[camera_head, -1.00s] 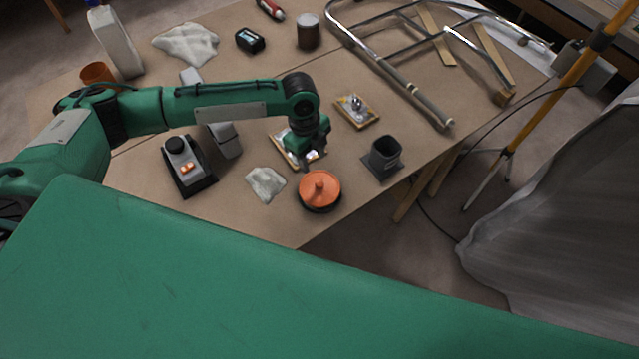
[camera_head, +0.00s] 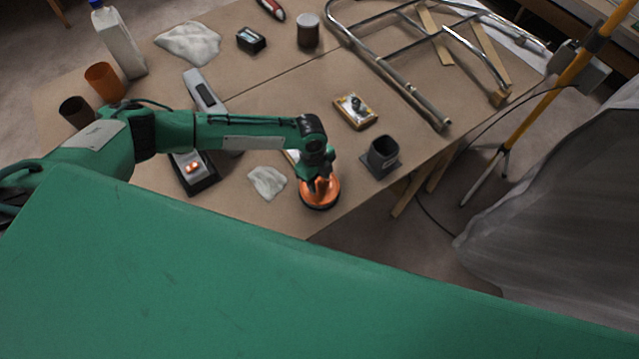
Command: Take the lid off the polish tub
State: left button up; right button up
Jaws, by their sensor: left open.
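The polish tub (camera_head: 319,207) is a low dark round tub near the front edge of the table. Its orange lid (camera_head: 330,197) sits on top. My left gripper (camera_head: 320,186) is right over the lid, pointing down, with its fingers open around or just above the middle of the lid. The gripper hides the lid's knob, and I cannot tell if the fingers touch it. My right gripper is not in view.
A dark square cup (camera_head: 383,156) stands right of the tub, and a crumpled white cloth (camera_head: 267,181) lies left of it. A framed piece (camera_head: 356,110) and a chrome tube frame (camera_head: 400,85) lie farther back. My green body fills the foreground.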

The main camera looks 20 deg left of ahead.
pick_arm(q)
grip_shut()
jog(key=shift+r, duration=0.1)
